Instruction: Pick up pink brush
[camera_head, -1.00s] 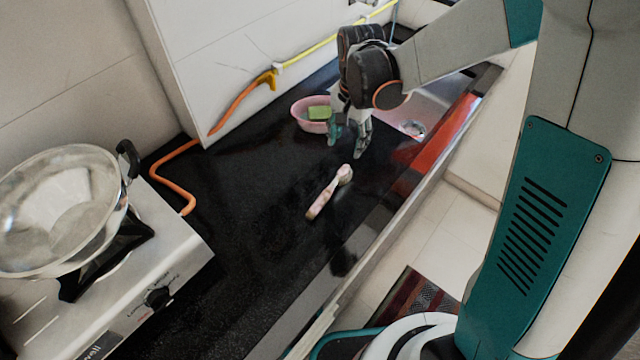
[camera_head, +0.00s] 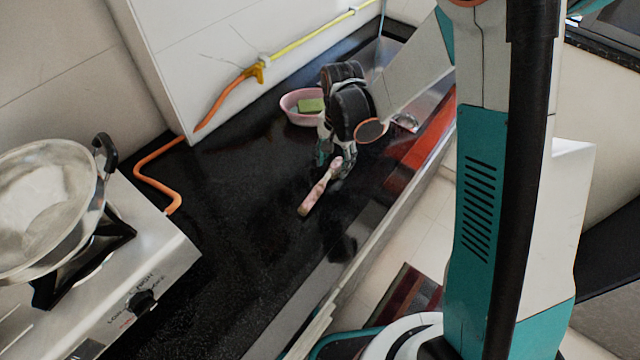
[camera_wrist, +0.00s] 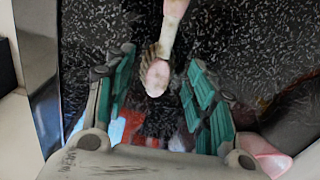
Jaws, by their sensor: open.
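The pink brush (camera_head: 318,190) lies on the black countertop, its handle toward the front left and its bristled head toward my gripper. My gripper (camera_head: 335,168) is at the brush's head end, pointing down at the counter. In the wrist view the brush (camera_wrist: 160,62) shows its head between the two teal-padded fingers of my gripper (camera_wrist: 155,88). The fingers are open, with visible gaps on both sides of the head. The far end of the handle is cut off at the top of the wrist view.
A pink bowl (camera_head: 291,105) with a green sponge (camera_head: 311,105) stands behind my gripper by the wall. A gas stove (camera_head: 150,262) with a metal pan (camera_head: 45,205) is at the left. An orange hose (camera_head: 150,180) runs behind it. The counter left of the brush is clear.

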